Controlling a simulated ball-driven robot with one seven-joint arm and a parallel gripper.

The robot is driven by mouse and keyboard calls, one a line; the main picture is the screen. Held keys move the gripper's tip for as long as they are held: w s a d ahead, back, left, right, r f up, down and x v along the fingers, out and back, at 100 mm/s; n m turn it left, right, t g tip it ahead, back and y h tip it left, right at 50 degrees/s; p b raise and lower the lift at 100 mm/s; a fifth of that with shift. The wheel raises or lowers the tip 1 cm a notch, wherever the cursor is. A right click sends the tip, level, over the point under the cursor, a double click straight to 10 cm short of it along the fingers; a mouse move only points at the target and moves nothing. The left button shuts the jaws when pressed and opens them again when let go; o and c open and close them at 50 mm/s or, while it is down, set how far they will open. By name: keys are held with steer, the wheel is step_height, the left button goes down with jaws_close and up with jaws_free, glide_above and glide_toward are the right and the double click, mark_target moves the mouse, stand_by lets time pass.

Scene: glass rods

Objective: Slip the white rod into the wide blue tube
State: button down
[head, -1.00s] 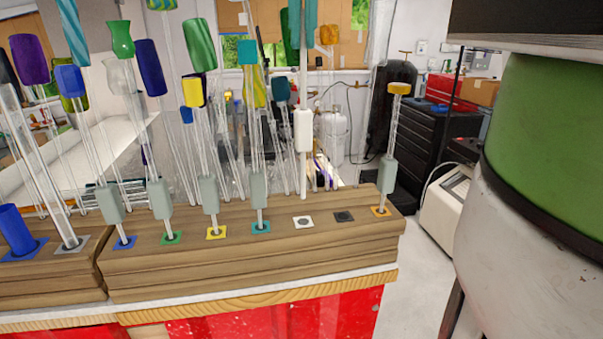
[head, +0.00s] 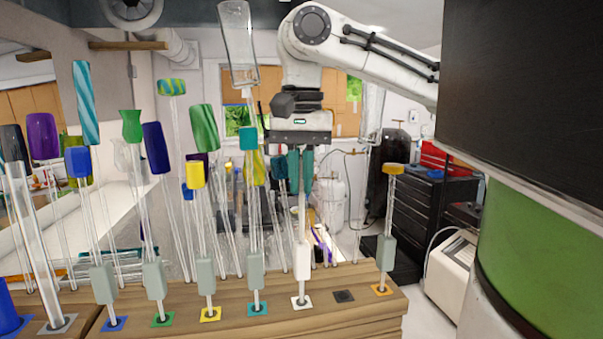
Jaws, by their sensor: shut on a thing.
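The white rod (head: 302,220) is a thin, clear upright rod with a white sleeve (head: 302,262) low on it. Its lower end stands at the white-marked hole (head: 301,301) in the wooden block and appears to be in it. My gripper (head: 301,172), with teal fingers, is above the sleeve, shut on the rod's upper part. The fingers hide the rod's top. The wide blue tube (head: 8,308) is a short, opaque blue cylinder at the far left edge, partly cut off by the frame. It is well apart from my gripper.
Several upright glass rods with coloured tops stand close together to the left, including a teal-marked one (head: 253,215) beside the white rod. A tall clear tube (head: 30,240) stands near the blue tube. To the right are a black-marked hole (head: 344,296) and an amber-topped rod (head: 390,215).

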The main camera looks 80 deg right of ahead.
steer(key=c, duration=1.2)
jaws_free()
steer(key=shift+f+b, duration=0.2)
steer(key=shift+b, duration=0.1)
step_height(320, 180, up, 11)
steer(key=shift+s+d, duration=0.2)
steer(key=shift+s, duration=0.05)
steer(key=shift+f, duration=0.1)
